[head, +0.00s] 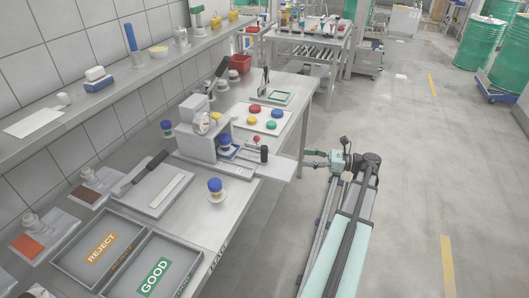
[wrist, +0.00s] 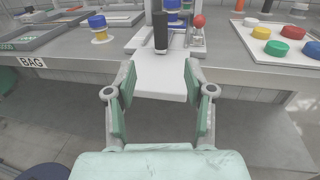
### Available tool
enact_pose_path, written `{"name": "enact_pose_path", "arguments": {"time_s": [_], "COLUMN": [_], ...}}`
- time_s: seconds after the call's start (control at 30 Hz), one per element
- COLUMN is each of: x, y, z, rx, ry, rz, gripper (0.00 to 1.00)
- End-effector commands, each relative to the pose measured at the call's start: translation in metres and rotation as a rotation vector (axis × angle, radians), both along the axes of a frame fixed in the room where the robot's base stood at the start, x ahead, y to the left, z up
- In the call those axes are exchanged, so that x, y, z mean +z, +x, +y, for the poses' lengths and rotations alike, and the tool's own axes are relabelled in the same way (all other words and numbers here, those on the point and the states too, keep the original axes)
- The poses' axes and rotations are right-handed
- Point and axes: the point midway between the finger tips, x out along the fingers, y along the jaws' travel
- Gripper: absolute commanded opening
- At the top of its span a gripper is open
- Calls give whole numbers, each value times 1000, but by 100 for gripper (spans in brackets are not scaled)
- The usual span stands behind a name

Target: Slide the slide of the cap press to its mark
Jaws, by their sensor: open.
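The cap press (head: 203,140) is a grey machine with a round dial on the workbench. Its slide shows as a pale plate (wrist: 160,76) that sticks out past the bench's front edge, with an upright black handle (wrist: 160,32) on it. The handle also shows in the head view (head: 264,154). A blue-capped jar (head: 225,142) sits in the press on a blue-edged seat. I cannot make out the slide's mark. My gripper (wrist: 159,78) is open and empty, its fingers either side of the slide plate in the picture, apart from the handle. It shows small in the head view (head: 311,158), off the bench's front.
A red ball-topped lever (wrist: 199,21) stands right of the handle. Another blue-capped jar (head: 215,187) stands left of the press, near the REJECT (head: 100,247) and GOOD (head: 153,276) trays. A white board with coloured caps (head: 262,116) lies beyond. The floor aisle is clear.

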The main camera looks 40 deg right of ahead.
Motion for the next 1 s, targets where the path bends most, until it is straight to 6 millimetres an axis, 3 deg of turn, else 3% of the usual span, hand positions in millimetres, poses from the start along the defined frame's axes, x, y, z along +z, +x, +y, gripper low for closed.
{"name": "enact_pose_path", "arguments": {"time_s": [0.7, 1.0], "x": [2, 0], "y": [101, 126], "z": [82, 102], "rx": [1, -2], "ry": [-1, -3], "rz": [2, 1], "gripper": [54, 54]}}
